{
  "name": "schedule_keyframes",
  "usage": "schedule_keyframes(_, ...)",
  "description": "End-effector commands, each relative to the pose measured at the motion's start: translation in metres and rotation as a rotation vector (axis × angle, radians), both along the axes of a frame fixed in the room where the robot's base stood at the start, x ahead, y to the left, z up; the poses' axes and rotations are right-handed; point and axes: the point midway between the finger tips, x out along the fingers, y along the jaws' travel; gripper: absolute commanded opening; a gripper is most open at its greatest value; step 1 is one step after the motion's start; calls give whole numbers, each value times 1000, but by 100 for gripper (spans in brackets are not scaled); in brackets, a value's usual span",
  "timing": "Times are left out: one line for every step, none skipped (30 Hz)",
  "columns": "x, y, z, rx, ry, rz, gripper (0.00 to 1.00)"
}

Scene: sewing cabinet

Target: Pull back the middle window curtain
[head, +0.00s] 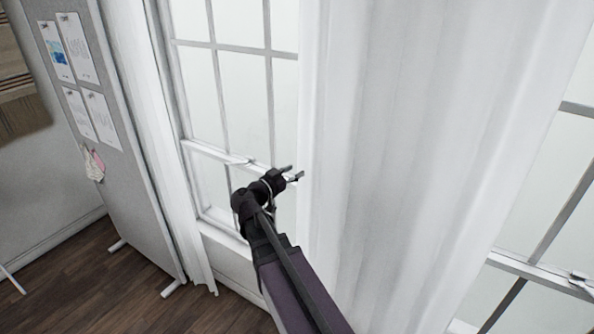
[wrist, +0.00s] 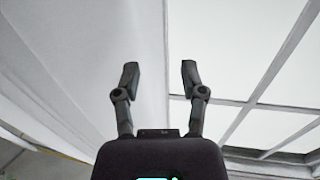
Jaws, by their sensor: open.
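The white middle curtain (head: 400,170) hangs in long vertical folds in front of the window, between two stretches of bare glass. My gripper (head: 293,173) is at the curtain's left edge in the head view, its fingertips pointing right toward the cloth. In the wrist view my gripper (wrist: 160,80) is open, with its two fingers apart. A pale sheet that looks like the curtain (wrist: 85,50) fills the left side there. Its edge runs between the fingertips in the picture. I cannot tell whether the cloth is between the fingers or just beyond them.
Another white curtain (head: 150,110) hangs left of the left window (head: 235,80). A grey pinboard (head: 95,150) with pinned papers stands beside it on feet. More window (head: 555,190) shows at the right. The dark wood floor (head: 90,285) is clear at lower left.

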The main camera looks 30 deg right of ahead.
Motion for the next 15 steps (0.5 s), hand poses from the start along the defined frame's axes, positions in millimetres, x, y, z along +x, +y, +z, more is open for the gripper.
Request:
schedule_keyframes(-3,6,0,0,0,2,54)
schedule_keyframes(-4,10,0,0,0,3,54)
schedule_keyframes(-6,14,0,0,0,3,54)
schedule_keyframes(-7,18,0,0,0,2,54)
schedule_keyframes(-9,21,0,0,0,2,54)
schedule_keyframes(-11,26,0,0,0,3,54)
schedule_keyframes(-12,30,0,0,0,3,54)
schedule_keyframes(-13,34,0,0,0,2,54)
schedule_keyframes(-15,39,0,0,0,2,54)
schedule_keyframes(-17,42,0,0,0,2,54)
schedule_keyframes(-18,46,0,0,0,3,54)
schedule_keyframes(-20,51,0,0,0,2,54)
schedule_keyframes(-21,55,0,0,0,1,54)
schedule_keyframes(-22,58,0,0,0,1,54)
schedule_keyframes(-24,63,0,0,0,2,54)
